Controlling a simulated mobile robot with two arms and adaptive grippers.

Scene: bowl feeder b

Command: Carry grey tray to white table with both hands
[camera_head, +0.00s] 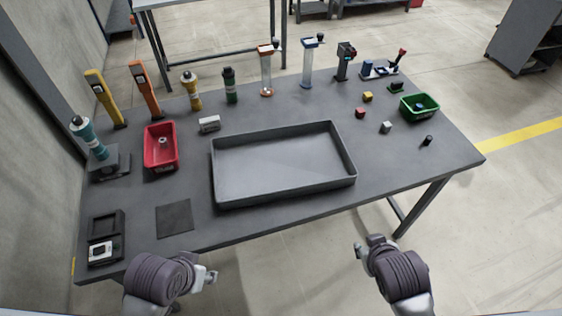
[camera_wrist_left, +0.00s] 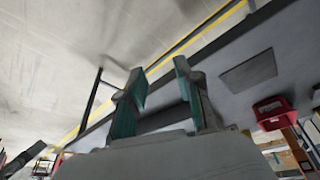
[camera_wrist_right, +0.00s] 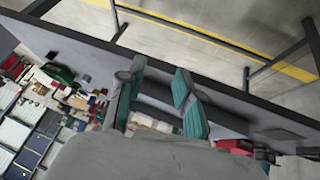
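The grey tray (camera_head: 284,164) is a wide, shallow, empty tray lying flat on the dark grey workbench (camera_head: 400,170), near its front edge. My left gripper (camera_head: 208,276) is in front of the bench edge, left of and apart from the tray. Its two green-padded fingers stand apart with nothing between them in the left wrist view (camera_wrist_left: 158,88). My right gripper (camera_head: 366,246) is in front of the bench, just right of and apart from the tray. Its fingers stand apart and empty in the right wrist view (camera_wrist_right: 160,95).
A red bin (camera_head: 160,147) and dark mat (camera_head: 174,218) lie left of the tray. A green bin (camera_head: 419,107) and small cubes lie to its right. Several bottles and tools stand along the back. Another table (camera_head: 160,3) is partly visible behind. Floor is open to the right.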

